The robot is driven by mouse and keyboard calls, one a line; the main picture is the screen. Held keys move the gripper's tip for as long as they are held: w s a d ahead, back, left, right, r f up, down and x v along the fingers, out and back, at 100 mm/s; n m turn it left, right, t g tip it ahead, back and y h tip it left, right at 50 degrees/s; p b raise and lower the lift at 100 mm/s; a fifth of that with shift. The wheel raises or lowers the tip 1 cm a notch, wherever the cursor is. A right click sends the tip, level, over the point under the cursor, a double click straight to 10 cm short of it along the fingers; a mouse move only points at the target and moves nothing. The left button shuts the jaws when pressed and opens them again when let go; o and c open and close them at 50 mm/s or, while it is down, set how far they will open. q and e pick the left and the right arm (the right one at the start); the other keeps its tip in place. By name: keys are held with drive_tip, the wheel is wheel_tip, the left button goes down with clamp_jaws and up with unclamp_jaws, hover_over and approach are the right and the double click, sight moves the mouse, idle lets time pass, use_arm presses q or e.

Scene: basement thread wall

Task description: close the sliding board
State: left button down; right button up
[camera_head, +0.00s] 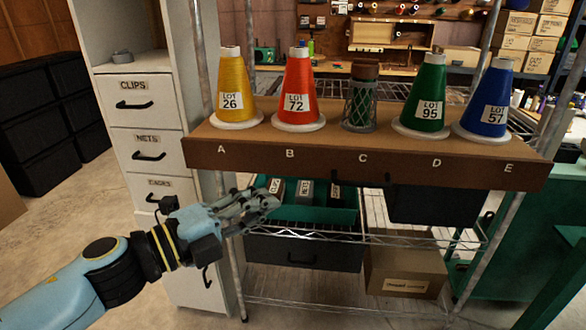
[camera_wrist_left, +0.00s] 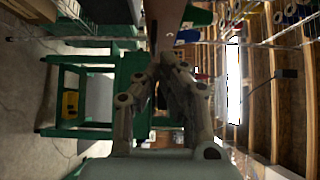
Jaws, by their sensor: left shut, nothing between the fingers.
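A long brown board (camera_head: 330,166) marked A to E spans the wire rack. Which part of it slides, I cannot tell. Its end shows at the top of the left wrist view (camera_wrist_left: 164,18). My left gripper (camera_head: 272,201) is shut and empty, below the board's front under letters A and B, in front of the green bin (camera_head: 350,216). Its fingers also show in the left wrist view (camera_wrist_left: 172,72), pointing toward the board. Whether they touch anything I cannot tell. My right gripper is out of view.
On the board stand a yellow cone (camera_head: 234,92), a red cone (camera_head: 298,92), a green lattice spool (camera_head: 360,100), a green cone (camera_head: 427,98) and a blue cone (camera_head: 490,104). A white drawer cabinet (camera_head: 135,140) stands left. A cardboard box (camera_head: 405,272) is below.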

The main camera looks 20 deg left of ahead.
use_arm(q)
drive_tip(key=p, duration=0.1)
approach(322, 166)
drive_tip(key=d, duration=0.4)
drive_tip(key=w, duration=0.2)
drive_tip(key=w+a, duration=0.1)
drive_tip(key=w, duration=0.1)
drive_tip(key=shift+a, duration=0.15)
drive_tip(key=shift+w+r, duration=0.1)
drive_tip(key=shift+w, duration=0.05)
drive_tip(key=shift+w, duration=0.1)
